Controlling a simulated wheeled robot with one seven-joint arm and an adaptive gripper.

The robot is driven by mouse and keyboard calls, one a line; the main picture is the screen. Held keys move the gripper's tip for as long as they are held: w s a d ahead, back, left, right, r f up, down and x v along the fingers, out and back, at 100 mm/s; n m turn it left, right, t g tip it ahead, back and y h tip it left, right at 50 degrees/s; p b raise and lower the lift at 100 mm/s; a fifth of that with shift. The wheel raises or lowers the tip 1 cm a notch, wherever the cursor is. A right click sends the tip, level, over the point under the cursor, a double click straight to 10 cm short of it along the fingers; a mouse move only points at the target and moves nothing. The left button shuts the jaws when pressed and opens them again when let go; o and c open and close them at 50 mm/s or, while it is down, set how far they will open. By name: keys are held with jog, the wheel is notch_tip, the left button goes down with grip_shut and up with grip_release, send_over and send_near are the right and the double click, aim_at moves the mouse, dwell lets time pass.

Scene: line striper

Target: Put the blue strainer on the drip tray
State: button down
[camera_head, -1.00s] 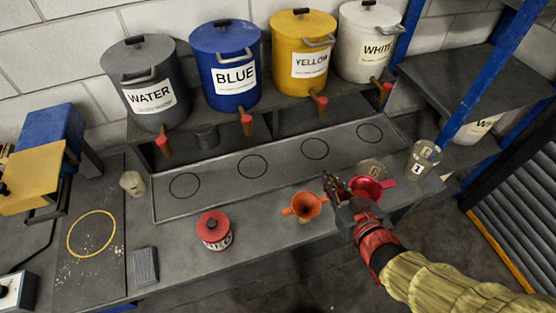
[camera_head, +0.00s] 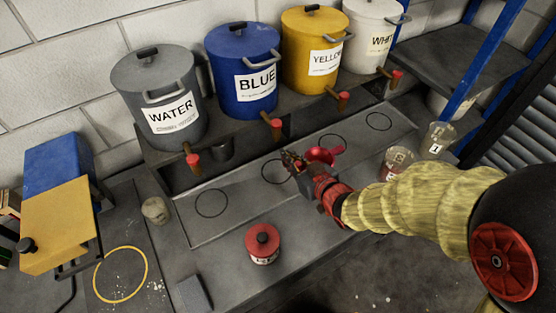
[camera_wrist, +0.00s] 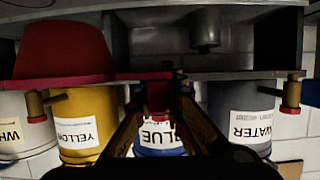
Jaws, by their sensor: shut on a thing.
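My gripper (camera_head: 293,161) is shut on the handle of a red strainer or funnel (camera_head: 323,155). It is held above the grey drip tray (camera_head: 238,193), near its middle circles. In the wrist view the red bowl (camera_wrist: 62,50) fills the upper left, with its handle between the fingers of my gripper (camera_wrist: 152,80). I see no strainer coloured blue; the blue thing at the back is a drum labelled BLUE (camera_head: 243,70). My gripper and the red piece hide part of the tray.
Drums labelled WATER (camera_head: 160,95), YELLOW (camera_head: 315,55) and WHITE (camera_head: 373,38) stand behind the tray, red-handled taps jutting over it. A red can (camera_head: 262,243) stands in front. Clear cups (camera_head: 397,160) are at right. The tray's left end is clear.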

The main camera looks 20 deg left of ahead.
jog(key=w+a+f, duration=0.1)
jog(key=a+f, duration=0.1)
jog(key=w+a+f+b, duration=0.1)
jog(key=w+a+f, duration=0.1)
jog(key=a+f, duration=0.1)
jog(key=w+a+f+b, duration=0.1)
jog(key=w+a+f, duration=0.1)
jog(key=shift+w+a+f, duration=0.25)
jog(key=shift+a+f, duration=0.05)
jog(key=shift+a, duration=0.1)
jog(key=shift+a+f, duration=0.15)
jog(key=shift+f, duration=0.15)
jog(key=shift+w+f+b, duration=0.1)
jog(key=shift+f+b, duration=0.55)
jog(key=shift+f, duration=0.85)
jog(key=shift+f, duration=0.1)
jog(key=c, duration=2.4)
grip_release()
jog(key=shift+f, duration=0.1)
jog(key=o, duration=0.4)
jog(key=shift+o, duration=0.6)
